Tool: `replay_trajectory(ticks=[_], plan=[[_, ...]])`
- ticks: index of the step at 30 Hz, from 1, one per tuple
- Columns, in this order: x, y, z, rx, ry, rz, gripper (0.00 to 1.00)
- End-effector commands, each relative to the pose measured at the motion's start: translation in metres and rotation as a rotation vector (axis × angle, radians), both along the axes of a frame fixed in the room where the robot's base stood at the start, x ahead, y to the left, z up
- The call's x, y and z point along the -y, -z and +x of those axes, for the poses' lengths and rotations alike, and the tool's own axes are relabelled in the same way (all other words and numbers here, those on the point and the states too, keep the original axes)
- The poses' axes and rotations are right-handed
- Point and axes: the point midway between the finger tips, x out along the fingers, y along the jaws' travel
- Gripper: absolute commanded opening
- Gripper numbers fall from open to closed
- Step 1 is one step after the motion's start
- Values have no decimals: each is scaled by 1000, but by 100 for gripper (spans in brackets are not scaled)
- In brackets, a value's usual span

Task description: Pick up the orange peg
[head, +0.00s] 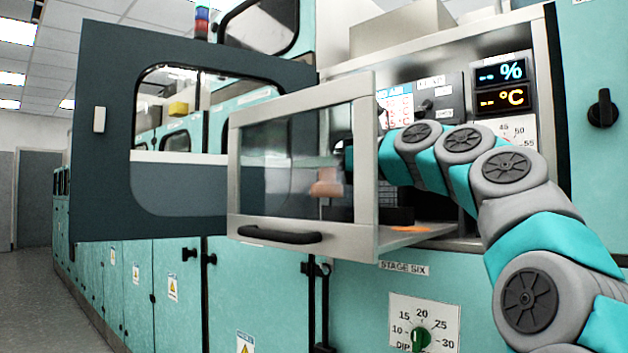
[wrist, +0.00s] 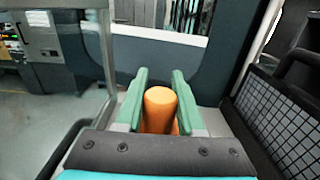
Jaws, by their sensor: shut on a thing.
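The orange peg (wrist: 160,106) stands between the two green fingers of my gripper (wrist: 160,76) in the wrist view. The fingers are shut on it, one on each side, and its rounded top shows between them. In the head view the peg (head: 325,184) shows blurred through the clear pane of the small swung-out door. My gripper (head: 342,163) is also behind that pane, so its fingers are hard to make out there. The lower end of the peg is not clear in either view.
The grey-framed door (head: 373,170) with a dark handle (head: 280,235) stands open close to my gripper. A black mesh rack (wrist: 285,120) is at the right in the wrist view. An orange patch (head: 409,229) lies on the shelf (head: 440,232). A large dark door (head: 103,180) is open behind.

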Motion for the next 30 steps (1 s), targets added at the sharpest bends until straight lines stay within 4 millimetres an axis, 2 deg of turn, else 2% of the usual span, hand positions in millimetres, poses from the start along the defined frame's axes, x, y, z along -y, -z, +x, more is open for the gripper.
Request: replay_trajectory(ticks=[6, 14, 25, 30], plan=[[5, -21, 3, 6, 18, 3, 0], [7, -37, 3, 11, 26, 9, 0], [1, -38, 0, 3, 7, -1, 0], [15, -38, -3, -3, 16, -2, 0]])
